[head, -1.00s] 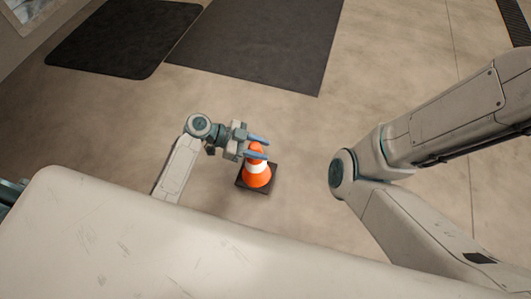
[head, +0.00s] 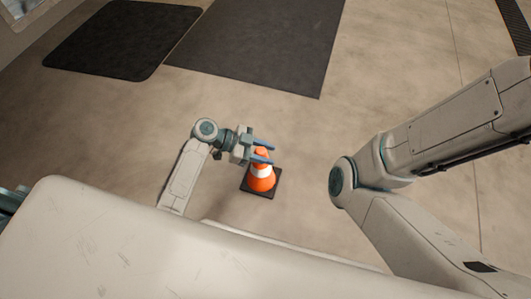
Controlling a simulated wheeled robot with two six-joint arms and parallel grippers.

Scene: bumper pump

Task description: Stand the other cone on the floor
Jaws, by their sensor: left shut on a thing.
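An orange cone (head: 262,183) with a white band and a dark square base shows in the middle of the head view, upright and close to the floor. Whether its base touches the floor I cannot tell for sure. My left gripper (head: 263,153) is shut on the cone near its top, with one blue finger on each side. My right gripper is out of view; only the right arm's links show at the right. No second cone is in view.
A dark mat (head: 122,38) and a larger dark grey mat (head: 255,45) lie on the floor at the back. A dark grated strip (head: 515,25) is at the top right corner. Bare concrete floor (head: 300,125) lies around the cone.

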